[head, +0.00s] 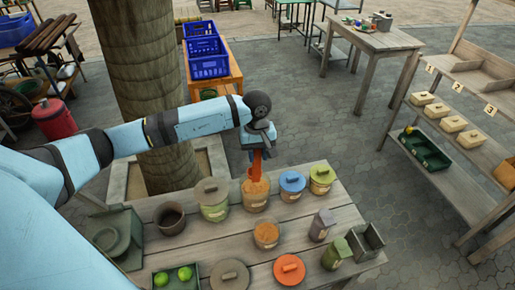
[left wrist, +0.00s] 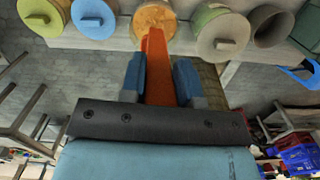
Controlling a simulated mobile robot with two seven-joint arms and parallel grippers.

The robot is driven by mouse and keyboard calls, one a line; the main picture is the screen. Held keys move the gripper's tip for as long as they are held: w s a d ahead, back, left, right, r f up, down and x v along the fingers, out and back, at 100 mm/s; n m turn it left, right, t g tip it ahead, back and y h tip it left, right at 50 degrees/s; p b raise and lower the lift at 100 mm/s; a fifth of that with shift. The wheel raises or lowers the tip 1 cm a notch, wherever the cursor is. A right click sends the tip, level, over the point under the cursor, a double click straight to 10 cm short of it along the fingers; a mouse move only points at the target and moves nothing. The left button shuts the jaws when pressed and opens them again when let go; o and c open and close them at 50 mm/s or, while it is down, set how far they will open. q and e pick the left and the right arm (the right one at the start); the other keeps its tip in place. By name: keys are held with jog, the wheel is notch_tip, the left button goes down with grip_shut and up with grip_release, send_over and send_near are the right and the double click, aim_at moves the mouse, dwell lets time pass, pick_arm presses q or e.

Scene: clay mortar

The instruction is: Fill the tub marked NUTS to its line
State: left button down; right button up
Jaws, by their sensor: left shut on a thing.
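My left gripper (head: 258,148) is shut on an orange scoop-like tool (head: 256,166). It also shows in the left wrist view (left wrist: 160,82), with the orange tool (left wrist: 157,60) between its blue fingers. The tool points down to an open tub with orange-brown contents (head: 256,190), at the back of the plank table; its far end is at the tub's mouth, and I cannot tell how deep it reaches. Another tub with tan contents (head: 266,234) stands in front. The tubs' labels are too small to read, so I cannot tell which is marked NUTS. My right gripper is out of view.
On the plank table (head: 330,207) stand a brown pot (head: 171,217), a green grey-lidded tub (head: 213,201), a blue-lidded tub (head: 292,184) and a yellow-green-lidded tub (head: 321,178). An orange lid (head: 289,269), a grey lid (head: 229,274) and small canisters (head: 322,224) are nearer. A tree trunk (head: 140,60) rises behind.

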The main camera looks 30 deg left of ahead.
aim_at(258, 171)
pick_arm(q)
notch_tip(258, 171, down, 7)
jog(key=b, duration=0.5)
jog(key=shift+w, duration=0.1)
jog(key=shift+f+b, duration=0.75)
jog(key=shift+b, duration=0.25)
jog(key=shift+r, duration=0.1)
notch_tip(258, 171, up, 10)
jog(key=p, duration=0.3)
dwell(0.4)
